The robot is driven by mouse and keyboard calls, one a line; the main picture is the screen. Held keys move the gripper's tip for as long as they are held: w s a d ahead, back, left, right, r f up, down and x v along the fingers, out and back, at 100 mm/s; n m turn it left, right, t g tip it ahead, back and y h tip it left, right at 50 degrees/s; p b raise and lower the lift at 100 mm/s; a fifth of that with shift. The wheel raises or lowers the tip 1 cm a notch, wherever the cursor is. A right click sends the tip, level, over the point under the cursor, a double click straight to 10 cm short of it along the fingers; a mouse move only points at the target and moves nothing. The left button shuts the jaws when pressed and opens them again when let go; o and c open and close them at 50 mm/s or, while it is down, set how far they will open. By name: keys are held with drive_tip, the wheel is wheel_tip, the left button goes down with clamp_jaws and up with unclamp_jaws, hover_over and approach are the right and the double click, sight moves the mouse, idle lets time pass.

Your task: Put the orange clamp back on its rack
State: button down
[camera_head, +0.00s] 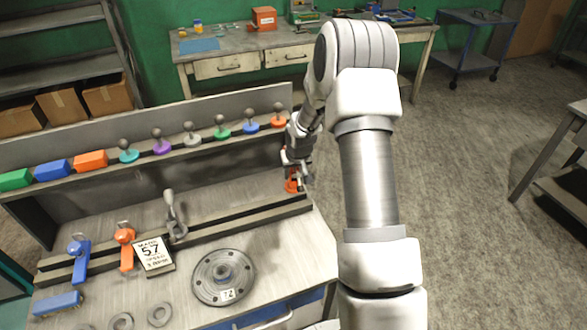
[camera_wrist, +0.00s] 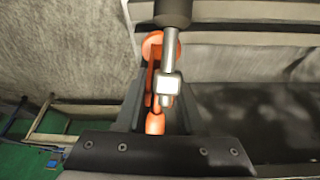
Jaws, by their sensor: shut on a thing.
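My gripper (camera_head: 295,176) is at the right end of the bench, pointing down, shut on an orange clamp (camera_head: 291,186). This clamp is at the right end of the dark rail (camera_head: 240,217); I cannot tell whether it touches the rail. In the wrist view the held clamp (camera_wrist: 154,75) shows its orange body and a grey metal rod with a pale block, between my dark fingers. Another orange clamp (camera_head: 125,236) stands on the rail at the left, between a blue clamp (camera_head: 80,252) and a grey clamp (camera_head: 174,212).
A round metal plate (camera_head: 223,276) and several rings lie in front. A raised back ledge (camera_head: 165,155) carries coloured knobs and blocks. Open floor (camera_head: 455,150) lies to the right.

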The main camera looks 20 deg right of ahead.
sight(294, 186)
drive_tip(key=shift+f, duration=0.55)
drive_tip(key=shift+f+b, duration=0.15)
drive_tip(key=shift+b, duration=0.55)
idle(0.7)
drive_tip(key=shift+f+b, duration=2.05)
drive_tip(key=shift+f, duration=0.2)
drive_tip(key=shift+r, duration=0.1)
drive_tip(key=c, duration=0.8)
unclamp_jaws()
drive_tip(key=shift+r+p, duration=2)
drive_tip(key=shift+r, duration=1.75)
